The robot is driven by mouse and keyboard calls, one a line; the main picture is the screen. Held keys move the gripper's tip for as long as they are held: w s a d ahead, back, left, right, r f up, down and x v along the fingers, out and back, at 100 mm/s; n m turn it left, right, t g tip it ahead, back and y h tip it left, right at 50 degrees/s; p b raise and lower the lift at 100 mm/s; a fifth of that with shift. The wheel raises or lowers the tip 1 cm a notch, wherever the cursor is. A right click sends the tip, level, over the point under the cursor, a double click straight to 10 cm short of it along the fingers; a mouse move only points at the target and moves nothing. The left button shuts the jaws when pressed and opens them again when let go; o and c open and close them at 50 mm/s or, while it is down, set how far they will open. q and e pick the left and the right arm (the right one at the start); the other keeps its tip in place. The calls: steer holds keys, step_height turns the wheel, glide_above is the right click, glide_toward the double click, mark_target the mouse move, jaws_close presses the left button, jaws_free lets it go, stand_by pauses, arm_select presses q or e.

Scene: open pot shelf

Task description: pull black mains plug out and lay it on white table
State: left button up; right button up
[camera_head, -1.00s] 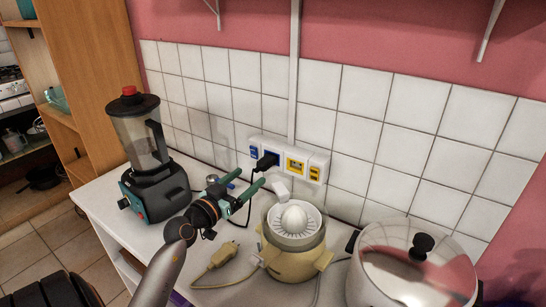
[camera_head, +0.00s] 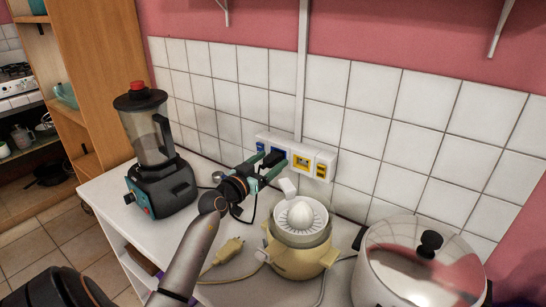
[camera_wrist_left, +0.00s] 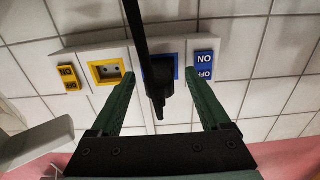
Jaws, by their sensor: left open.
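The black mains plug (camera_head: 273,159) sits in the blue-framed socket of the white wall panel, and its dark cord hangs down. In the left wrist view the plug (camera_wrist_left: 157,88) is between the two green fingers, with a gap on each side. My left gripper (camera_head: 270,170) is open at the panel, and its fingertips (camera_wrist_left: 160,82) are close to the panel's face. The arm and fingers partly hide the plug and cord in the head view. The white table (camera_head: 165,230) stands below the panel. My right gripper is not in view.
A blender (camera_head: 158,185) stands at the table's left. A cream juicer (camera_head: 298,258), a yellow plug (camera_head: 230,248) and a glass-lidded pot (camera_head: 415,275) are at the middle and right. Bare table lies between blender and arm.

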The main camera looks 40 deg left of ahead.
arm_select(q)
steer(key=shift+w, duration=0.5)
stand_by(0.4)
steer(key=shift+p, duration=0.7)
stand_by(0.3)
steer(key=shift+p, duration=0.55)
steer(key=shift+c, duration=0.3)
jaws_close()
stand_by(0.5)
